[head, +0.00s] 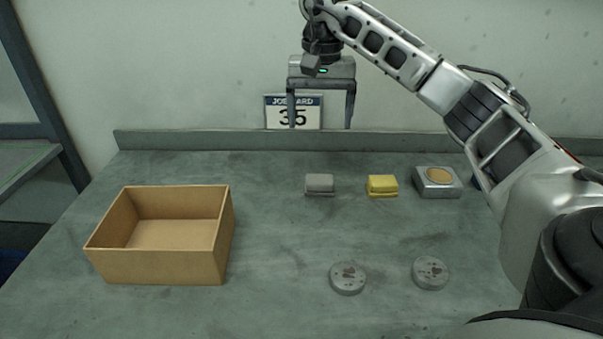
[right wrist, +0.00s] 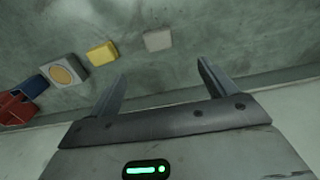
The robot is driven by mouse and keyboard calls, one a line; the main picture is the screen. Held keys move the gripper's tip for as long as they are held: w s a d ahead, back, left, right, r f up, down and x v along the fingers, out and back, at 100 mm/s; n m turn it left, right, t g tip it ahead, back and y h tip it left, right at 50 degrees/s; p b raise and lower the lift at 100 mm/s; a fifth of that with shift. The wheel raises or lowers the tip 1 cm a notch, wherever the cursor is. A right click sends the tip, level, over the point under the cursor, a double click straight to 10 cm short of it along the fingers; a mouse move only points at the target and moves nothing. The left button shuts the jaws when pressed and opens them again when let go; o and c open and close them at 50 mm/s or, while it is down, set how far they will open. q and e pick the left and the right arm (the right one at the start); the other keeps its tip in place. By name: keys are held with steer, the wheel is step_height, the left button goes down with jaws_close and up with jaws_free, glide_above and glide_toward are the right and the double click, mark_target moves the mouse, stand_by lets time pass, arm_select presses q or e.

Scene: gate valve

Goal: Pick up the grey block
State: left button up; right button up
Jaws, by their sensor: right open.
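The grey block (head: 319,184) lies on the worktop toward the back, left of the yellow block (head: 382,185). In the right wrist view the grey block (right wrist: 158,40) shows beyond the fingertips, between their lines. My right gripper (head: 321,125) is open and empty, with its fingers pointing down. It hangs in front of the back wall, well above the worktop, and appears above the grey block in the head view. The gripper's two spread fingers also show in the right wrist view (right wrist: 162,75). My left gripper is out of view.
An open cardboard box (head: 160,265) stands at the left. A silver box with a tan disc (head: 438,181) sits right of the yellow block. Two round grey discs (head: 347,278) (head: 430,272) lie at the front. A raised ledge (head: 200,140) runs along the back. The middle is clear.

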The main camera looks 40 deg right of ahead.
steer(key=b, duration=0.1)
glide_above(320, 179)
step_height(320, 179, down, 10)
steer(key=shift+s+a+r, duration=0.15)
steer(key=shift+r, duration=0.1)
steer(key=shift+w+f+p, duration=0.2)
steer(key=shift+f+p, duration=0.15)
steer(key=shift+f, duration=2.55)
steer(key=c, duration=1.2)
